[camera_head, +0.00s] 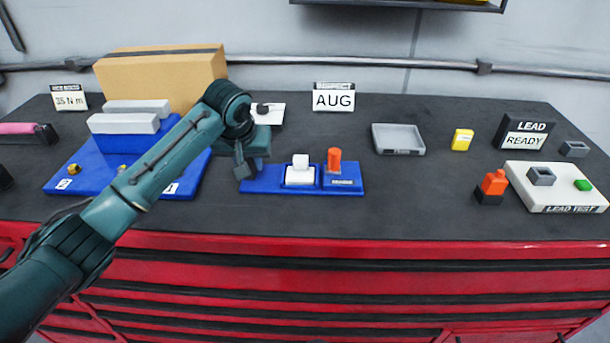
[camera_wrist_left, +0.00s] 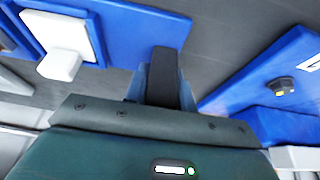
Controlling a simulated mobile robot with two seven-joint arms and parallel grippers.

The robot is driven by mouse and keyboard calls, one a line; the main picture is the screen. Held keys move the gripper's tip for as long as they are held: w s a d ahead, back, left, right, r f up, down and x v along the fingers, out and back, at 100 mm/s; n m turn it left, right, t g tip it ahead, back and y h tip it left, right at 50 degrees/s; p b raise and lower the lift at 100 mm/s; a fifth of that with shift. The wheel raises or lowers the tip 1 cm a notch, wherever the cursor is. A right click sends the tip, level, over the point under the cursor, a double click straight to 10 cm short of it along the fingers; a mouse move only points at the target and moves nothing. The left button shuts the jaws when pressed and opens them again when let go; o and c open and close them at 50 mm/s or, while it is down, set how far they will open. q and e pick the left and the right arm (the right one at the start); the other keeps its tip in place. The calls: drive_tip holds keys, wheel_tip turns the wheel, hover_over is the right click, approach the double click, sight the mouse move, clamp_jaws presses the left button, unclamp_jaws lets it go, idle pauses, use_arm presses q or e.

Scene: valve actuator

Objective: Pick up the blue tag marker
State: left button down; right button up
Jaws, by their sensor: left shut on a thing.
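My left gripper (camera_head: 243,166) reaches in from the left over the left end of a small blue tray (camera_head: 340,187). It is shut, and slivers of the blue tag marker (camera_wrist_left: 188,96) show beside its dark finger in the left wrist view. The finger hides most of the marker, and in the head view I cannot make the marker out. Whether it is clear of the tray I cannot tell. A white marker (camera_head: 300,172) and an orange marker (camera_head: 334,160) stand in the tray, right of the gripper.
A larger blue fixture (camera_head: 88,172) with grey blocks lies behind my left arm, before a cardboard box (camera_head: 160,77). An AUG sign (camera_head: 334,97) and a grey tray (camera_head: 398,139) stand farther back. A white LEAD TEST board (camera_head: 560,197) lies at right.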

use_arm(q)
drive_tip(key=shift+r, duration=0.1)
wheel_tip(320, 180, up, 8)
drive_tip(key=shift+r, duration=0.25)
drive_tip(key=shift+f, duration=4.5)
drive_tip(key=shift+r, duration=0.35)
drive_tip(key=c, duration=1.1)
unclamp_jaws()
drive_tip(key=v, duration=1.2)
